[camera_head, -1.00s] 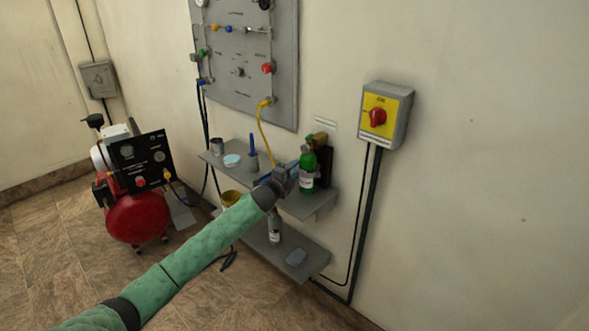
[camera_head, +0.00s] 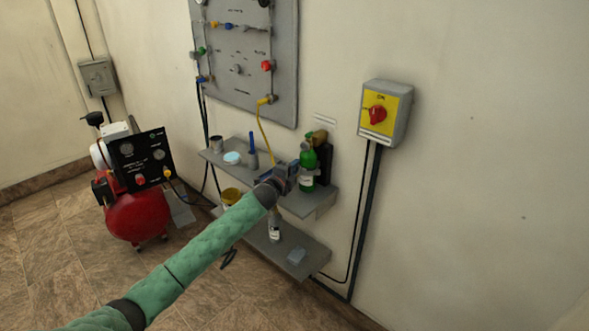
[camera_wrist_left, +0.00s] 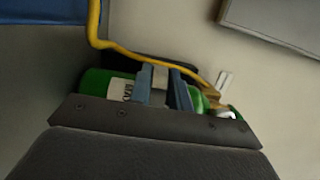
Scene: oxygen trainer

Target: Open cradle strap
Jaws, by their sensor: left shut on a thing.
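A green oxygen cylinder (camera_head: 308,160) with a brass valve on top stands against a black cradle (camera_head: 325,160) at the right end of the upper grey shelf. My left gripper (camera_head: 292,174) is at the front left of the cylinder. In the left wrist view the green cylinder (camera_wrist_left: 95,82) lies across the picture, and my left gripper (camera_wrist_left: 168,88) is shut on a light grey piece (camera_wrist_left: 159,78) in front of it. This piece looks like the cradle strap; the fingers hide part of it. My right gripper is not in view.
A yellow hose (camera_head: 263,135) hangs from the wall panel (camera_head: 245,70) down behind my gripper. A blue-topped tool (camera_head: 253,150) and cups stand on the upper shelf. The lower shelf (camera_head: 300,265) holds a small bottle (camera_head: 274,230). A red compressor (camera_head: 137,215) stands at the left.

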